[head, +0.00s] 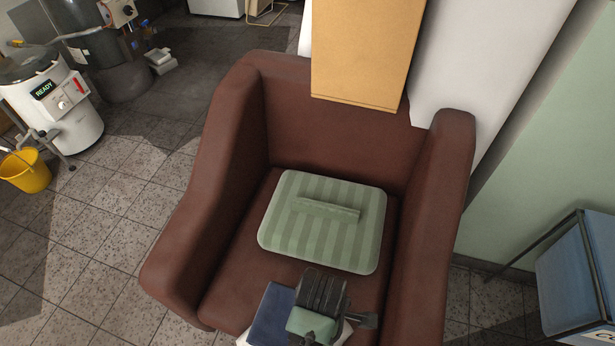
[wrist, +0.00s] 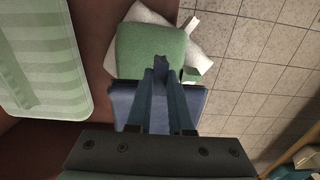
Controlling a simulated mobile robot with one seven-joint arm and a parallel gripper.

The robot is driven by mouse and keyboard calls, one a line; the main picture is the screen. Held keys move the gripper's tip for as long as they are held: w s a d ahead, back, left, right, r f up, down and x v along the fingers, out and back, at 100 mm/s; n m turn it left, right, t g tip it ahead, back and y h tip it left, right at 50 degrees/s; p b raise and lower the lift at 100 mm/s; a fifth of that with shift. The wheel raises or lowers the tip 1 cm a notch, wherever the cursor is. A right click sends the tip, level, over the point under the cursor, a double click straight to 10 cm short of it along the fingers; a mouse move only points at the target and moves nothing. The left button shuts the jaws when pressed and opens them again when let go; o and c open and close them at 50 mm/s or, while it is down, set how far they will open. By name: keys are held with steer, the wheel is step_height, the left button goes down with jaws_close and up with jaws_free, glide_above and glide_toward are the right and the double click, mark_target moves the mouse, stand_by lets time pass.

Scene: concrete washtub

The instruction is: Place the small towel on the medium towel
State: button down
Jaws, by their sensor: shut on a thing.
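A pale green striped folded towel (head: 310,245) with a ridge on top lies flat on the chair seat, apart from my gripper. It also shows at the left of the wrist view (wrist: 45,60).
A brown armchair (head: 190,215) surrounds the striped towel with its back and two raised arms. A yellow bucket (head: 25,172) and white machine (head: 65,115) stand left; tiled floor between is clear.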

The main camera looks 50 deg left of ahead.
step_height(320, 180, down, 9)
steer(key=b, duration=0.2)
steer(key=shift+s+b, duration=0.1)
steer(key=shift+b, duration=0.2)
steer(key=shift+f, duration=0.2)
steer(key=c, duration=0.8)
jaws_free()
steer(key=shift+r, duration=0.15)
step_height(320, 180, up, 12)
steer(key=p, duration=0.3)
steer(key=shift+p, duration=0.4)
